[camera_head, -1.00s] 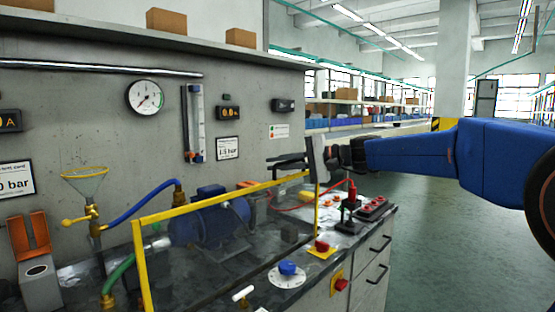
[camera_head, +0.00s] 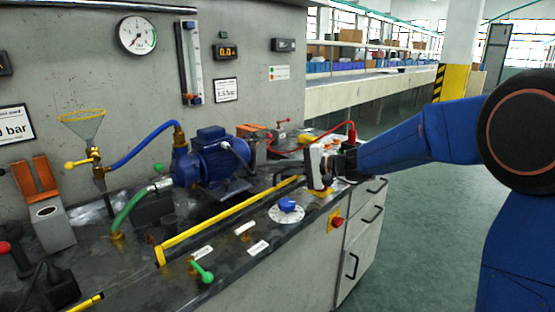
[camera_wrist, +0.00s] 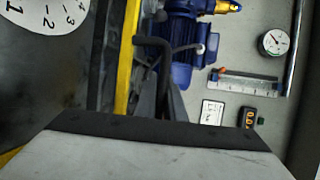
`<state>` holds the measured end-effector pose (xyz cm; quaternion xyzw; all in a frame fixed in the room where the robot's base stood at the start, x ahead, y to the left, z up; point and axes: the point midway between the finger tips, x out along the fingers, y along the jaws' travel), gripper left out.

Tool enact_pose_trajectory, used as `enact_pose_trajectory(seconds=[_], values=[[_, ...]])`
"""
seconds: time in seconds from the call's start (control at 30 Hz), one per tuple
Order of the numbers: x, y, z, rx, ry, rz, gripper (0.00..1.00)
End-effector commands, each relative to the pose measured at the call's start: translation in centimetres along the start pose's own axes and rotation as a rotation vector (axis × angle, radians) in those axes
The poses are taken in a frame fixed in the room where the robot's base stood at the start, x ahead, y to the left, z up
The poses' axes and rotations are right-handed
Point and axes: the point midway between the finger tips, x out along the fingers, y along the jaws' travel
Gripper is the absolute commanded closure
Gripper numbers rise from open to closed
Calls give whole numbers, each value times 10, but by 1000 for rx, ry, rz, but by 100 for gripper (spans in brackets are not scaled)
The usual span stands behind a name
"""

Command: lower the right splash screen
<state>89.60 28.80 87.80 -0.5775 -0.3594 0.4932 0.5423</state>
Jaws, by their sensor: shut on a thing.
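The right splash screen shows as a yellow-edged frame (camera_head: 220,221), lying low along the front of the bench, its top bar close to the bench surface. Its yellow bar also crosses the wrist view (camera_wrist: 125,60). My gripper (camera_head: 284,178) is at the bar's right end. In the wrist view, its dark fingers (camera_wrist: 160,88) are shut on a dark handle (camera_wrist: 151,43) beside the bar. The exact contact is partly hidden by the wrist body. The clear panel is hard to make out.
A blue pump (camera_head: 212,160) stands behind the bar. A blue knob on a white dial (camera_head: 287,209), a red button on a yellow plate (camera_head: 336,222) and a green-handled valve (camera_head: 203,274) are in front. Another yellow bar (camera_head: 86,303) shows at lower left. The floor at right is clear.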

Motion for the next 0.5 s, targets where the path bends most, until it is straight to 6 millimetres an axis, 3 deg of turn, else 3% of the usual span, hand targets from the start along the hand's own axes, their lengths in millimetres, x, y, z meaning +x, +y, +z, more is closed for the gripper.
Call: enact_pose_trajectory(seconds=[0.33,0.37,0.4,0.5], values=[[0,2,0,0,1,1,100],[0,2,0,0,1,1,84],[0,2,0,0,1,1,74],[0,1,0,0,1,1,72]])
